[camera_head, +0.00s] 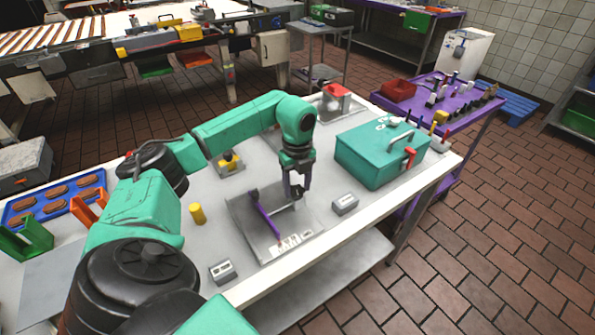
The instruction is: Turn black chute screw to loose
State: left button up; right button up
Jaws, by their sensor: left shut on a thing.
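My left gripper (296,191) reaches down from above onto the right back part of a grey metal chute plate (241,214) on the table. Its fingers are shut on a small dark thing that looks like the black chute screw; the fingers hide most of it. A purple bar (268,221) lies slanted across the plate, with a dark knob (254,195) at its back end. The knob is apart from the gripper. Which way the screw is turned cannot be seen. My right gripper is not in view.
A teal box (372,153) with a red latch stands right of the gripper. A small grey block (345,204), another grey block (222,271) and a yellow cylinder (197,213) stand around the plate. A blue tray (50,204) with brown pieces lies at the left.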

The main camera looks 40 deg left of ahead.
pick_arm(q)
jog(key=o, duration=1.3)
jog(key=shift+w+a+r, duration=0.1)
jog(key=shift+w+r, duration=0.1)
jog(key=shift+r, duration=0.05)
jog(key=shift+o, duration=0.4)
jog(key=shift+s+f, duration=0.1)
notch_tip(320, 180, up, 9)
jog(key=b, duration=0.2)
notch_tip(320, 180, up, 6)
jog(key=p, duration=0.3)
send_over(298, 190)
jog(key=shift+s+a+f, duration=0.1)
jog(key=shift+f, duration=0.1)
jog(key=shift+b, duration=0.3)
jog(key=shift+f, duration=0.1)
